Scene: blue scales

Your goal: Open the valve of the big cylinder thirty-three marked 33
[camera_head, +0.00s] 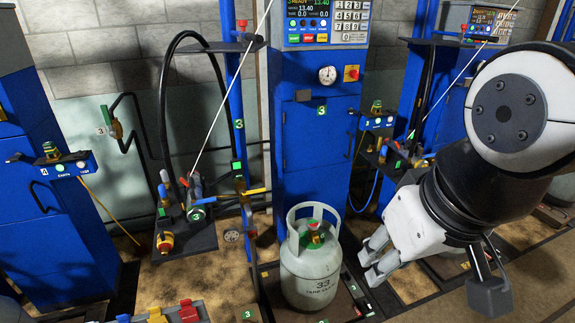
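The big grey cylinder (306,272) marked 33 stands upright on a dark platform in front of the blue cabinet. A light collar with openings rings its top. Inside the collar sits its valve (314,236), with a red top over a green base; whether it is open or shut cannot be told. My gripper (367,269) is to the right of the cylinder, pointing down and left. Its two fingers are apart with nothing visible between them. It appears clear of the cylinder and is not at the valve.
The blue cabinet (313,150) with a display rises behind the cylinder. Left of it are a blue post (237,120), a black hose (162,100) and a yellow lever (253,191). Colored valves (188,312) stand at the bottom left. A blue cabinet (62,250) stands far left.

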